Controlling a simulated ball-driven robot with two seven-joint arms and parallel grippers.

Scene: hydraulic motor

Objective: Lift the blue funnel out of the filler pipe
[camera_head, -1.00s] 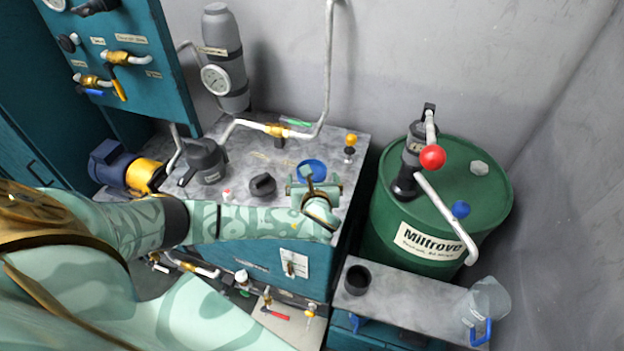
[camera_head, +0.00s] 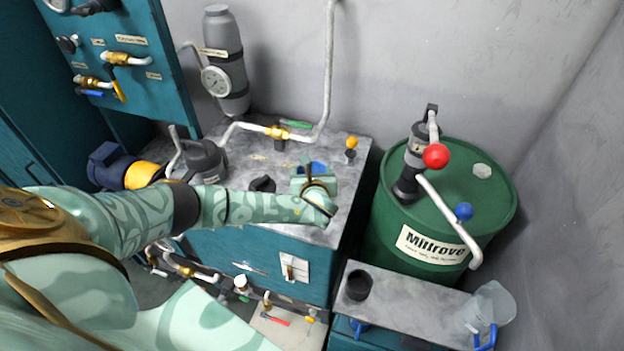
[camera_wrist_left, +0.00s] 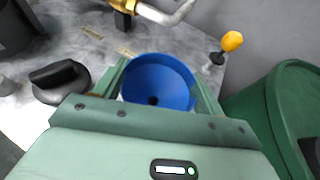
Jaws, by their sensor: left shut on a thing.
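The blue funnel (camera_head: 313,168) is at the top of the grey tank at centre in the head view, mostly hidden by my left gripper (camera_head: 311,180). In the left wrist view the funnel (camera_wrist_left: 158,82) shows from above as a round blue bowl with a dark hole at its bottom. The green fingers of my left gripper stand on either side of it, shut on it. The funnel's lower part and the filler pipe are hidden, so I cannot tell whether its spout is in the pipe. My right gripper is out of view.
A black cap (camera_wrist_left: 60,80) sits left of the funnel. A yellow-knobbed post (camera_head: 351,147) stands to its right, and a white pipe (camera_head: 328,80) rises behind. The green drum (camera_head: 400,215) with its hand pump is further right. A grey bench (camera_head: 410,300) holds a black cup and clear jug.

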